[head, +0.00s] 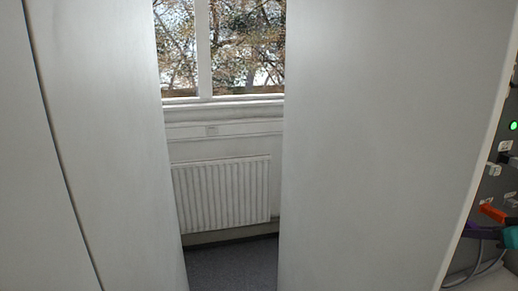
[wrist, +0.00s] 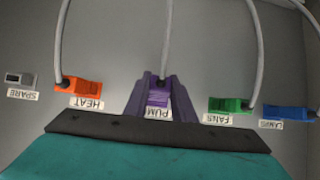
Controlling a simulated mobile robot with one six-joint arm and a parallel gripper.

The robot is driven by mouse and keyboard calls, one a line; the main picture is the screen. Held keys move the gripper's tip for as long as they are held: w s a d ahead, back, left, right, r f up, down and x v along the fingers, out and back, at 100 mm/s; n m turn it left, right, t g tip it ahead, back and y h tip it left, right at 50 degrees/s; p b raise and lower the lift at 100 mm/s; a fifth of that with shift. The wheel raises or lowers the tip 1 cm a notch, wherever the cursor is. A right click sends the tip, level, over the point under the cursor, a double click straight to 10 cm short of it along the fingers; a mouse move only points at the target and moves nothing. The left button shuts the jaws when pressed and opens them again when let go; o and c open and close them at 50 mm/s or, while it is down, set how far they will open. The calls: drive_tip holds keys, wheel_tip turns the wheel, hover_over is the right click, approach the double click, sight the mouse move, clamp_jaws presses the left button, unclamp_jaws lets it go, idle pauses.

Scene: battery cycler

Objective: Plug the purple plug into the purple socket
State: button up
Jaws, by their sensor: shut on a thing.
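In the wrist view, the purple plug (wrist: 158,99) sits between the purple fingers of my gripper (wrist: 160,84), which is shut on it. A grey cable runs up from the plug. The plug is in line with the PUMP label (wrist: 153,112), which my fingers partly cover. The purple socket is hidden behind the plug and fingers, so I cannot tell how far the plug is in. In the head view, my teal and purple gripper (head: 490,233) shows at the right edge, close to the panel; the plug cannot be made out there.
Beside the purple plug, an orange plug (wrist: 78,85) sits at HEAT, a green plug (wrist: 229,104) at FANS and a blue plug (wrist: 288,112) at the right. A grey SPARE socket (wrist: 19,79) is empty. Grey cables hang close by. A green light (head: 513,126) glows on the panel.

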drive_tip(key=shift+s+d+f+b, duration=0.2)
drive_tip(key=shift+s+f+b, duration=0.1)
drive_tip(key=shift+s, duration=0.6)
drive_tip(key=shift+s+d+f+b, duration=0.25)
drive_tip(key=shift+s+b, duration=0.1)
drive_tip(key=shift+s, duration=0.5)
drive_tip(key=shift+s+d+f+b, duration=0.2)
drive_tip(key=shift+s+f+b, duration=0.1)
drive_tip(key=shift+s, duration=0.6)
drive_tip(key=shift+r, duration=0.15)
drive_tip(key=s+r+g+p, duration=0.1)
drive_tip(key=s+r+g+h+p, duration=0.1)
drive_tip(key=g+p, duration=0.1)
drive_tip(key=shift+s+d+r, duration=0.35)
drive_tip(key=shift+s, duration=0.05)
drive_tip(key=shift+w, duration=0.15)
idle(0.4)
drive_tip(key=shift+w+a, duration=0.25)
drive_tip(key=shift+w, duration=0.65)
drive_tip(key=shift+w+a, duration=0.2)
drive_tip(key=shift+w, duration=0.7)
drive_tip(key=shift+w+a, duration=0.25)
drive_tip(key=shift+w, duration=0.65)
drive_tip(key=shift+w+a, duration=0.1)
drive_tip(key=shift+w, duration=0.15)
idle(1.0)
